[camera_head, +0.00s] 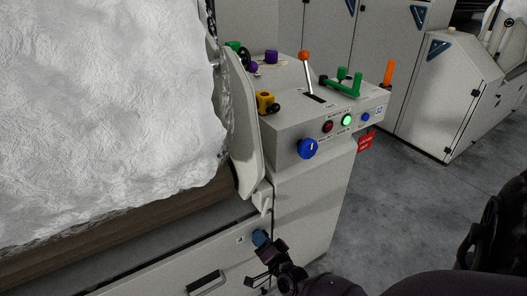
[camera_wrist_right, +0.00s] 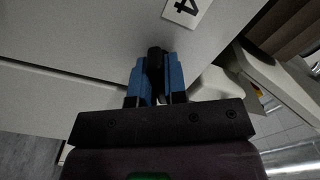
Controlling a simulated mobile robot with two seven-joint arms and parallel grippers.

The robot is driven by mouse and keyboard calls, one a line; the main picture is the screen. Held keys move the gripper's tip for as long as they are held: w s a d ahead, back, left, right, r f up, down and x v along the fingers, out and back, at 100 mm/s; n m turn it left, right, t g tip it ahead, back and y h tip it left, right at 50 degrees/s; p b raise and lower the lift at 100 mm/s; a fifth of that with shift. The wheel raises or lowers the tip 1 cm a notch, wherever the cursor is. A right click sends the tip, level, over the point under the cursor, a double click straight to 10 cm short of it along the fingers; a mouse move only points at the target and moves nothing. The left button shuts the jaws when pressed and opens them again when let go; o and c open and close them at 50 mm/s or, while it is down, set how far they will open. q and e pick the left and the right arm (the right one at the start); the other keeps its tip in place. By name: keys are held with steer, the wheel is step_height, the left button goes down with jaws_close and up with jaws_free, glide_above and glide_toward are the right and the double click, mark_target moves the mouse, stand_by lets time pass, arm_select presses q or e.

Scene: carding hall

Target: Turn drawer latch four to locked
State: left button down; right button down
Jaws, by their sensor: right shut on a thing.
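Drawer latch four is a small black piece (camera_wrist_right: 156,60) between the blue fingers of my right gripper (camera_wrist_right: 156,80) in the right wrist view. The gripper is shut on it. In the head view my right gripper (camera_head: 262,241) is at the upper right of the pale drawer front (camera_head: 170,268), and it hides the latch. A white label with a 4 (camera_wrist_right: 187,9) is beside the latch; it also shows in the head view (camera_head: 240,239). Which way the latch is turned I cannot tell. My left gripper is not in view.
A black drawer handle (camera_head: 204,283) is left of the latch. Above is a control panel (camera_head: 285,130) with a blue knob (camera_head: 307,148), a lit green button (camera_head: 347,119) and an orange-topped lever (camera_head: 306,70). White fibre (camera_head: 100,110) fills the left. Grey floor (camera_head: 400,210) is open at right.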

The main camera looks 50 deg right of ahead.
steer(key=n+p, duration=0.1)
steer(key=n, duration=0.3)
steer(key=shift+r+n, duration=0.1)
steer(key=shift+n, duration=0.2)
steer(key=n+p, duration=0.1)
steer(key=n, duration=0.1)
steer(key=shift+n, duration=0.4)
steer(key=shift+a+n, duration=0.1)
steer(key=shift+n, duration=1)
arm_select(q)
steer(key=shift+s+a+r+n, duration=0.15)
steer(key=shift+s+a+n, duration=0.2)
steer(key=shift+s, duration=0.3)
arm_select(e)
steer(key=shift+n, duration=0.9)
arm_select(q)
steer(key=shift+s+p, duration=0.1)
steer(key=shift+p, duration=0.2)
arm_select(e)
steer(key=c, duration=1.2)
jaws_free()
steer(key=shift+o, duration=0.2)
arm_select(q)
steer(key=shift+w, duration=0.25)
